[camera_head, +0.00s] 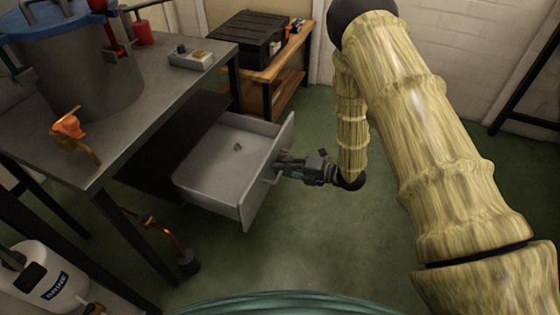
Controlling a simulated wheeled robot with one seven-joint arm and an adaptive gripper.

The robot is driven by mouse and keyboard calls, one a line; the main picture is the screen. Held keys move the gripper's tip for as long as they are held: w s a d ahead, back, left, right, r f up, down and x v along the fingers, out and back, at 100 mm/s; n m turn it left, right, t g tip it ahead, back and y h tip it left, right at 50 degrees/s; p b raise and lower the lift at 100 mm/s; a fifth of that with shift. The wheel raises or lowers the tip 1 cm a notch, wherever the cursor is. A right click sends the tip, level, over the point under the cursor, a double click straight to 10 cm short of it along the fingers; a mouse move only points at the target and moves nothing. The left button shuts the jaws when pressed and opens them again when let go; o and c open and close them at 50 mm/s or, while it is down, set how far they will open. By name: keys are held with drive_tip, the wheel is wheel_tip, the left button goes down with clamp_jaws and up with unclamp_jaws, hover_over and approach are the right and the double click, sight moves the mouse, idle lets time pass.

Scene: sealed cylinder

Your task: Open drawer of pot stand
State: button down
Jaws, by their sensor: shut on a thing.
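The pot stand (140,125) is a dark grey metal table at the left with a large grey pot (75,70) on top. Its light grey drawer (215,175) is pulled well out below the tabletop, towards the right. A small dark thing (238,147) lies inside the drawer. My gripper (280,168) is at the outer face of the drawer front (265,185), shut on the drawer handle (271,178). The fingertips and part of the handle are small and hard to make out.
A wooden shelf bench (285,70) with a black case (248,38) stands behind. A white canister (45,275) stands at lower left. An orange tap (70,128) juts from the pot. Green floor (320,235) is clear right of the drawer.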

drive_tip(key=shift+s+d, duration=0.2)
drive_tip(key=shift+d, duration=0.05)
drive_tip(key=c, duration=1.5)
unclamp_jaws()
drive_tip(key=v, duration=1.2)
drive_tip(key=shift+d+f, duration=0.1)
